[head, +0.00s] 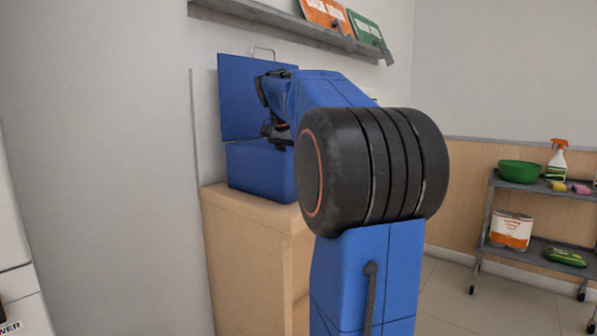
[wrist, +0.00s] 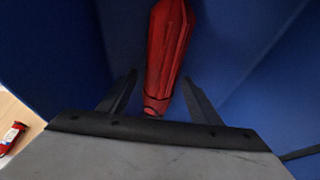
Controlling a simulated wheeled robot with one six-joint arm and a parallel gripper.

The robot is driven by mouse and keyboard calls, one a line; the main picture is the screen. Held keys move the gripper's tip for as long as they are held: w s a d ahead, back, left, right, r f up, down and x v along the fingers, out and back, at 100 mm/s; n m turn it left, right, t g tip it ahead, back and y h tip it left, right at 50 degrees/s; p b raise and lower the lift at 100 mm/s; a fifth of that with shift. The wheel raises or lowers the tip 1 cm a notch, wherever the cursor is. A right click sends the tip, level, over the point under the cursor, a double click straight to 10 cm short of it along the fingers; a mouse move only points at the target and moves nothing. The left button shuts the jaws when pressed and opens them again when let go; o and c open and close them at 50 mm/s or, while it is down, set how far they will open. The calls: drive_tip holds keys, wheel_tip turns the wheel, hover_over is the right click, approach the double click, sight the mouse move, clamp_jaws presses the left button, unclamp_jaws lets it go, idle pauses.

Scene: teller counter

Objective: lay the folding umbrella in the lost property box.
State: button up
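The folding umbrella (wrist: 168,45) is a red, closed, tapered shape in the wrist view, inside the blue lost property box (wrist: 60,50). Its near end lies between the fingers of my gripper (wrist: 160,77), with gaps on both sides. The fingers are open and not closed on it. In the head view the box (head: 262,172) stands on a wooden counter with its blue lid (head: 238,95) raised. My gripper (head: 268,110) is over the box opening there, partly hidden by my arm; the umbrella is hidden in that view.
The wooden counter top (head: 285,215) is narrow, beside a grey wall. A small red and white item (wrist: 12,138) lies outside the box. A shelf (head: 290,22) with folders is above. A cart (head: 520,185) with a green bowl (head: 520,171) stands far right.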

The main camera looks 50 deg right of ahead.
drive_tip(key=shift+r, duration=0.1)
drive_tip(key=v, duration=1.2)
drive_tip(key=shift+d, duration=0.1)
